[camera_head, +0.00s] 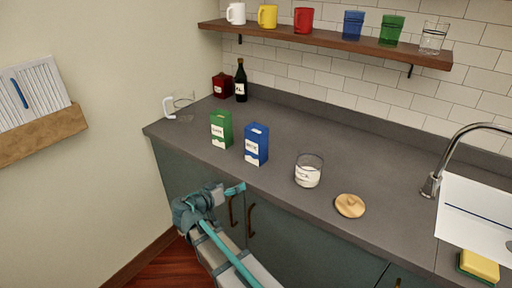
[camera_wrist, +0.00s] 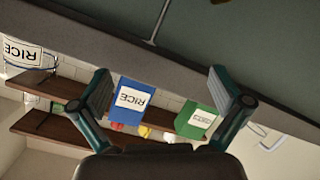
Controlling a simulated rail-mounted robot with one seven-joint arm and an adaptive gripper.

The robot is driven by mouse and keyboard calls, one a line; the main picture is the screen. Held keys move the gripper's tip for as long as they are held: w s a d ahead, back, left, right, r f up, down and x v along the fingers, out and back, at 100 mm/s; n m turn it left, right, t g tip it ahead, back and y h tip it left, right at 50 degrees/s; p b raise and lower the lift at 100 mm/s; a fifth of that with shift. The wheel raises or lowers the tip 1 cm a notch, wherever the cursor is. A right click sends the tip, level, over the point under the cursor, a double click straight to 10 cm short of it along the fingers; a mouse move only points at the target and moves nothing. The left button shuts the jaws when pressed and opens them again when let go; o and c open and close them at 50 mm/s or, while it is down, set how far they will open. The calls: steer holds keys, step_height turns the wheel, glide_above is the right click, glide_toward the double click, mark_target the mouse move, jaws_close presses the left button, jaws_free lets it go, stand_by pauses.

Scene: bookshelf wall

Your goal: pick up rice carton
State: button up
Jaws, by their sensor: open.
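The rice carton is blue with a white label (camera_head: 257,145) and stands upright near the front edge of the counter. In the wrist view the blue carton (camera_wrist: 131,103) appears tilted, its label reads RICE, and it lies between my two fingers, farther off. My gripper (camera_head: 226,190) is below and in front of the counter edge, left of the carton and apart from it. The wrist view shows my gripper (camera_wrist: 160,85) with its fingers spread wide and nothing held.
A green carton (camera_head: 221,129) stands close left of the blue one. A glass jar (camera_head: 308,171), also labelled RICE in the wrist view (camera_wrist: 27,56), and a wooden lid (camera_head: 350,205) are to the right. The counter edge (camera_wrist: 70,55) lies near my fingers. Cabinet handles (camera_head: 250,220) are below.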

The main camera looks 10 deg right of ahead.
mark_target(252, 135)
steer(key=w+d+r+m+t+h, duration=0.1)
steer(key=w+d+r+m, duration=0.15)
steer(key=r, duration=0.55)
steer(key=w+d+r+m+t+h, duration=0.1)
steer(key=r+m+h, duration=0.15)
steer(key=r, duration=0.45)
steer(key=shift+m+y, duration=0.35)
steer(key=shift+m, duration=0.15)
steer(key=p+x, duration=0.1)
steer(key=x, duration=0.4)
steer(key=shift+r, duration=0.2)
steer(key=p+x, duration=0.3)
steer(key=x, duration=0.2)
steer(key=shift+w+d+f, duration=0.15)
steer(key=shift+w+d, duration=0.1)
steer(key=shift+c, duration=0.2)
steer(key=c, duration=1.8)
